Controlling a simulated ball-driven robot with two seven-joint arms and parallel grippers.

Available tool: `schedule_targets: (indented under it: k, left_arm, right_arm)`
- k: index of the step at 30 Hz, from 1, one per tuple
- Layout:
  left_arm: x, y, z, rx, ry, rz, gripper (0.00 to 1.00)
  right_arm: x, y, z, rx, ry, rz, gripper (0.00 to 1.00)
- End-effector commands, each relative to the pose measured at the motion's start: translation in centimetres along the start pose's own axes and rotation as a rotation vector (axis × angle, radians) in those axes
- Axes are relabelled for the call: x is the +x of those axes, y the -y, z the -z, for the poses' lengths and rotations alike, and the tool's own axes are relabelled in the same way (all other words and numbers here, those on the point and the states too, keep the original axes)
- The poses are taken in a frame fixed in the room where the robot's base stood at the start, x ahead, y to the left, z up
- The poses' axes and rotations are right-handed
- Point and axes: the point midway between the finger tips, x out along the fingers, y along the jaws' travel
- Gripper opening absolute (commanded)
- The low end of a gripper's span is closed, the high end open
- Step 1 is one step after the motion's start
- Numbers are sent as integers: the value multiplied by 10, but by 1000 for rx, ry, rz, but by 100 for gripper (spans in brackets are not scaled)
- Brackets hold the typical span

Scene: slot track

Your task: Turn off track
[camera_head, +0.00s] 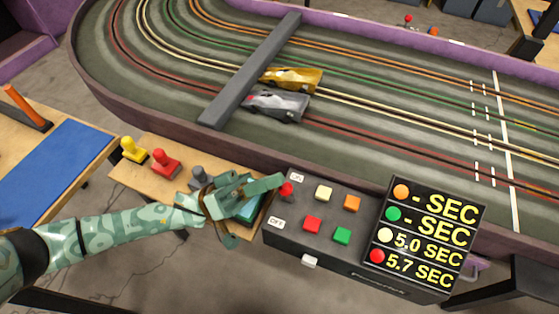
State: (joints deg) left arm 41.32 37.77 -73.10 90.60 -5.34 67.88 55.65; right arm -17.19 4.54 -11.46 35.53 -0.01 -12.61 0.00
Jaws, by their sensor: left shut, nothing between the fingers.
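My left gripper (279,183) is shut and empty, with its fingertips at the upper left edge of the dark control box (270,232), by the red knob (286,189). I cannot tell whether it touches the knob. The box carries an "ON" label (297,178) near the knob and an "OFF" label (276,223) below it. The slot track (400,95) lies behind, with a gold car (291,79) and a grey car (277,105) on it. The display (424,236) is lit and reads 5.0 SEC and 5.7 SEC on its lower rows. My right gripper is not in view.
Colored buttons (342,236) sit on the box top right of the knob. Yellow (134,150), red (165,164) and grey (201,178) hand controllers stand on the wooden table (128,177). A dark bar (252,70) spans the track. A blue mat (60,166) lies far left.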

Motion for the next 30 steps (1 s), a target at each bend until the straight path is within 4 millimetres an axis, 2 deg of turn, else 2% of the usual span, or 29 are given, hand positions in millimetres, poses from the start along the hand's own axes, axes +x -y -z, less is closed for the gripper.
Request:
schedule_targets:
  k: [3,20,26,30]
  left_arm:
    - [-3,0,-6,-4,7,9,0]
    - [-8,0,-7,-3,10,14,0]
    - [-34,-9,3,-1,6,11,0]
    - [-61,-21,15,-2,5,9,0]
  right_arm:
    - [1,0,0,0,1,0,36]
    - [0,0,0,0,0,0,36]
    - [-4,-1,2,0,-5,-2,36]
    - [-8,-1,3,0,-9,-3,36]
